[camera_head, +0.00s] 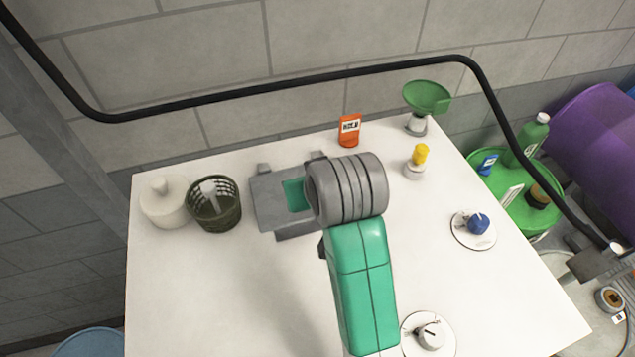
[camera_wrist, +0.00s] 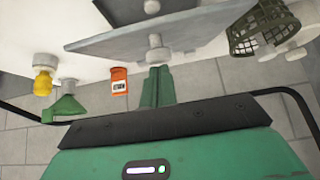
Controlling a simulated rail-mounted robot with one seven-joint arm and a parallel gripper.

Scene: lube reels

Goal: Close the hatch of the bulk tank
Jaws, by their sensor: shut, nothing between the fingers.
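The bulk tank's white top (camera_head: 250,290) fills the middle of the head view. The hatch lid (camera_head: 266,203) is a flat grey plate with two hinge blocks along its far edge. In the wrist view the lid (camera_wrist: 110,42) looks tilted, standing off the top, with a dark part of the opening (camera_wrist: 104,10) beside it. A grey knob (camera_wrist: 158,48) is on the lid's face. My gripper (camera_head: 293,195) is shut and empty over the lid; its green fingers (camera_wrist: 157,72) are close to the knob. I cannot tell whether they touch. My wrist hides the lid's right part.
A dark basket (camera_head: 214,205) and a white lidded jar (camera_head: 165,203) stand left of the hatch. An orange packet (camera_head: 349,131), yellow-capped fitting (camera_head: 420,155) and green funnel (camera_head: 428,97) are behind and right. A blue knob (camera_head: 479,223) is farther right. The front left is clear.

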